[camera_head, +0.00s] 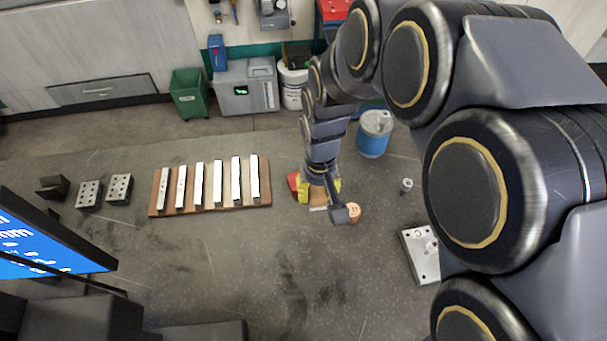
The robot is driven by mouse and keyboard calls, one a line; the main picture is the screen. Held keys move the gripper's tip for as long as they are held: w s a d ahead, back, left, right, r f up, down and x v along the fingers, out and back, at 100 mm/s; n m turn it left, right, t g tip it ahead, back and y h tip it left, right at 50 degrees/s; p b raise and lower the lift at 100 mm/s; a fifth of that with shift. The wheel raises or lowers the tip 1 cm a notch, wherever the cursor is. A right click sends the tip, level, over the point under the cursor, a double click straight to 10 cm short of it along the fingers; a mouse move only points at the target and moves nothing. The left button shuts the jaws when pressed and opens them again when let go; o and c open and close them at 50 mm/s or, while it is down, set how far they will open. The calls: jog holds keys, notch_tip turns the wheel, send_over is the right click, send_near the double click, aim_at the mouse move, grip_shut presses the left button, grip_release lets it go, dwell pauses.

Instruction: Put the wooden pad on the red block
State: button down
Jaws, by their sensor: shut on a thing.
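My gripper (343,213) is low over the grey floor near the middle, at the end of my arm. It is shut on a small round tan piece (354,212), which looks like the wooden pad. A red block (293,182) shows to the left of my wrist, next to yellow parts (303,192) and a brown piece (318,194). My wrist hides much of this group, so the red block's full shape and top cannot be seen. The pad is to the right of the red block and a little nearer the camera, apart from it.
A brown board (210,207) with several white bars lies to the left. Two drilled grey blocks (89,195) lie farther left. A metal plate (421,256) and a small cylinder (406,185) are to the right. A blue drum (374,136) stands behind. The floor in front is clear.

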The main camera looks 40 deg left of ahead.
jog(key=w+a+f, duration=0.2)
jog(key=a+f, duration=0.1)
jog(key=w+a+f, duration=0.6)
jog(key=shift+w+a+f, duration=0.2)
jog(key=shift+w+a, duration=0.05)
jog(key=shift+a, duration=0.15)
jog(key=shift+f, duration=1.6)
jog(key=shift+f, duration=0.1)
jog(key=c, duration=0.8)
grip_release()
notch_tip(320, 180, up, 12)
jog(key=shift+r, duration=0.15)
